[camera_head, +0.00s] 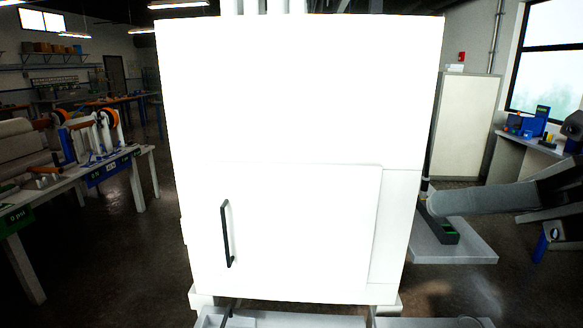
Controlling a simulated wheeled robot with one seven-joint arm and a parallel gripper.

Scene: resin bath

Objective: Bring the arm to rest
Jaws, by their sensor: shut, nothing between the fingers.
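Part of an arm, apparently mine, shows at the right edge of the head view as a grey cylindrical link (485,199) with dark joints beside it. The link points left towards the white cabinet. I cannot make out my gripper or its fingers in this view.
A large white cabinet (290,95) fills the middle, its door shut, with a black upright handle (226,234). A grey platform (455,250) at right bears a dark device (440,230). A cluttered workbench (75,180) stands at left. Dark floor shows between them.

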